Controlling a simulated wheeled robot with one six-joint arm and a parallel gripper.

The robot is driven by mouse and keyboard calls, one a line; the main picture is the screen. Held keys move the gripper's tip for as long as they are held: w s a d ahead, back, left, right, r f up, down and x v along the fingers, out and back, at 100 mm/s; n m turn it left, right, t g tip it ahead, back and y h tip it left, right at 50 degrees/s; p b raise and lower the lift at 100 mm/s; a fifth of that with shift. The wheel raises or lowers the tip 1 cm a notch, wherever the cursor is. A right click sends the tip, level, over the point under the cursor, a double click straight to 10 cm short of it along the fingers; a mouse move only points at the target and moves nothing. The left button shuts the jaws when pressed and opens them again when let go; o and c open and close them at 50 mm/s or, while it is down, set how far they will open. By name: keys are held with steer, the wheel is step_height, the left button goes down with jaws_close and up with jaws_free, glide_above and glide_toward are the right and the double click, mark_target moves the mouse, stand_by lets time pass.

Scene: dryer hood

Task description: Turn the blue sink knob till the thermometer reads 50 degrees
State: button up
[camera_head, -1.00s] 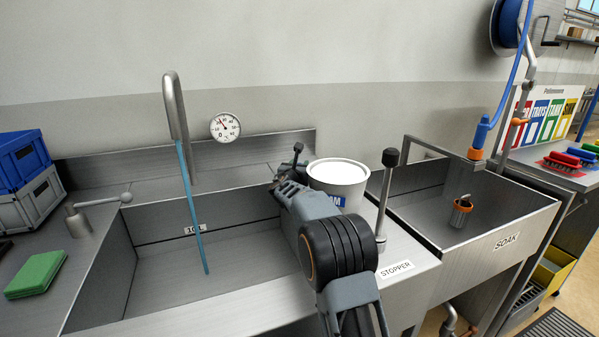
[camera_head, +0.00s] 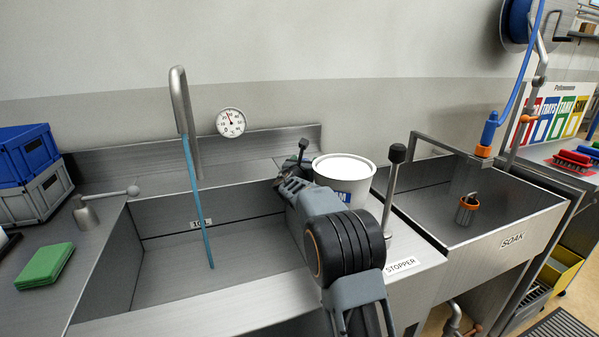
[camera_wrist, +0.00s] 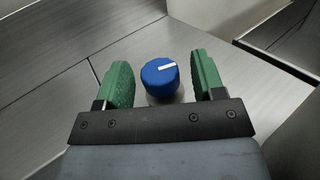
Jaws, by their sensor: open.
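The blue sink knob (camera_wrist: 160,76) with a white pointer mark sits between the green fingers of my gripper (camera_wrist: 164,82) in the wrist view. The fingers are open, with a gap on each side of the knob. In the head view my gripper (camera_head: 287,182) is at the right rear of the sink, and the knob is hidden there. The thermometer (camera_head: 231,122) is a round white dial on the wall. Blue water (camera_head: 197,205) runs from the faucet (camera_head: 183,105) into the sink.
A white bucket (camera_head: 345,172) stands just right of my gripper. The stopper lever (camera_head: 392,190) rises beside it. A soak basin (camera_head: 480,215) lies to the right. A lever handle (camera_head: 110,198) and green pads (camera_head: 44,265) are on the left counter.

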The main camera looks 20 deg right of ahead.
steer(key=v, duration=1.3)
steer(key=shift+b, duration=0.3)
steer(key=w+a+f+m+g+h+p, duration=0.1)
steer(key=w+a+m+g+h+p, duration=0.15)
steer(key=w+a+p, duration=0.8)
steer(key=d+m+g+h+p, duration=0.1)
steer(key=d, duration=0.5)
steer(key=d+m+g+h+p, duration=0.1)
steer(key=d+g+p, duration=0.1)
steer(key=d, duration=0.4)
steer(key=d+r+m+g+h+p, duration=0.1)
steer(key=d+p, duration=0.1)
steer(key=d, duration=0.4)
steer(key=shift+w+d+m+g+h, duration=0.25)
steer(key=shift+w+d+g, duration=0.05)
steer(key=shift+w+g, duration=0.1)
steer(key=shift+c, duration=0.2)
steer(key=c, duration=0.9)
